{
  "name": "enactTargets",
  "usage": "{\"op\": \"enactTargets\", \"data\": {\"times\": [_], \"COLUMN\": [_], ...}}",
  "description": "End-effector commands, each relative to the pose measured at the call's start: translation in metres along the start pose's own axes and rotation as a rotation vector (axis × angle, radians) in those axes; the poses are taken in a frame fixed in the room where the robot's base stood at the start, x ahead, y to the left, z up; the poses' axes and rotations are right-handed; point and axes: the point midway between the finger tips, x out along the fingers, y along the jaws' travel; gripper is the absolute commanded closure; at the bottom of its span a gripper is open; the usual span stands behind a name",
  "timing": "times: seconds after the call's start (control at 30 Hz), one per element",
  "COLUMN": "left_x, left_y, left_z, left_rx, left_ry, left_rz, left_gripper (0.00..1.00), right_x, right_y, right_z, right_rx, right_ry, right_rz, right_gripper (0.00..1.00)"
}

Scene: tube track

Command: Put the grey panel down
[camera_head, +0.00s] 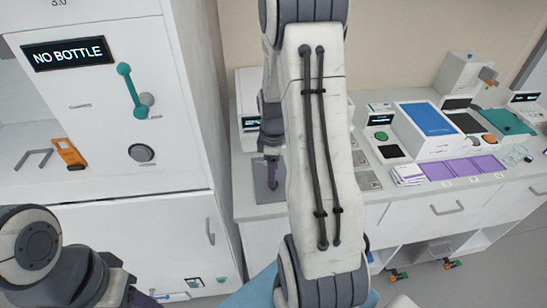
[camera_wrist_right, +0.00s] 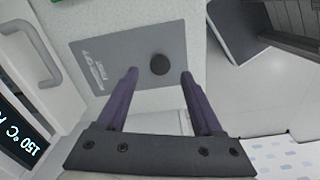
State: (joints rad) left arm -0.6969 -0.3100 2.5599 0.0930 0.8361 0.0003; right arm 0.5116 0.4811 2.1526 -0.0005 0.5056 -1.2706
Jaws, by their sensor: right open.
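The grey panel (camera_wrist_right: 130,55) is a flat rectangle with light lettering and a round black knob (camera_wrist_right: 159,64). In the right wrist view it lies on a pale surface. In the head view the grey panel (camera_head: 261,190) shows on the counter, partly hidden by my right arm. My right gripper (camera_wrist_right: 159,73) is open, its two purple fingers apart on either side of the knob, with a gap to each side. In the head view my right gripper (camera_head: 272,172) points down over the panel. My left gripper is out of view; only arm links show at the lower left.
A white cabinet (camera_head: 120,170) with a "NO BOTTLE" display (camera_head: 68,53) stands at left. The counter to the right carries a blue-topped box (camera_head: 428,119), purple mats (camera_head: 465,168) and several small devices. In the wrist view a "150 °C" display (camera_wrist_right: 22,150) is at left.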

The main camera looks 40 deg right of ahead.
Motion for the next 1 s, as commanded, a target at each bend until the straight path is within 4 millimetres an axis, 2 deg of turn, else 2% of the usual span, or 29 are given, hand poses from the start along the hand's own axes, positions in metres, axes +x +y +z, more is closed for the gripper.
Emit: {"op": "enactTargets", "data": {"times": [0.1, 0.3, 0.43, 0.6, 0.7, 0.77, 0.87, 0.97, 1.0], "left_x": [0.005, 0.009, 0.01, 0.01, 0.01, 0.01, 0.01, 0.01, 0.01], "left_y": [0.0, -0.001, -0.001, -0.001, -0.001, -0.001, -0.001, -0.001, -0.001], "left_z": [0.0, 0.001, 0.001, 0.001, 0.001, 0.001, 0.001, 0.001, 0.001], "left_rx": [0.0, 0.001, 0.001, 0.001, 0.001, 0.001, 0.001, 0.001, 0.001], "left_ry": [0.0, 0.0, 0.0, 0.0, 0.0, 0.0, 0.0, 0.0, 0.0], "left_rz": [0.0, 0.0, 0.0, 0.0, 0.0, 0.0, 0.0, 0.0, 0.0], "left_gripper": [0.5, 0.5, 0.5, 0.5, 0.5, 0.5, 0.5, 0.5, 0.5], "right_x": [-0.028, -0.061, -0.073, -0.076, -0.079, -0.083, -0.093, -0.105, -0.109], "right_y": [0.002, 0.001, 0.0, 0.0, -0.006, -0.018, -0.055, -0.112, -0.138], "right_z": [-0.001, 0.0, 0.0, 0.0, -0.009, -0.023, -0.06, -0.097, -0.107], "right_rx": [0.0, 0.0, 0.0, 0.0, -0.002, -0.003, 0.002, 0.015, 0.021], "right_ry": [0.002, 0.001, 0.0, 0.0, 0.002, 0.005, 0.017, 0.031, 0.037], "right_rz": [0.008, 0.004, 0.001, 0.0, 0.001, 0.002, 0.005, 0.002, -0.002], "right_gripper": [0.32, 0.32, 0.32, 0.32, 0.32, 0.32, 0.32, 0.32, 0.32]}}
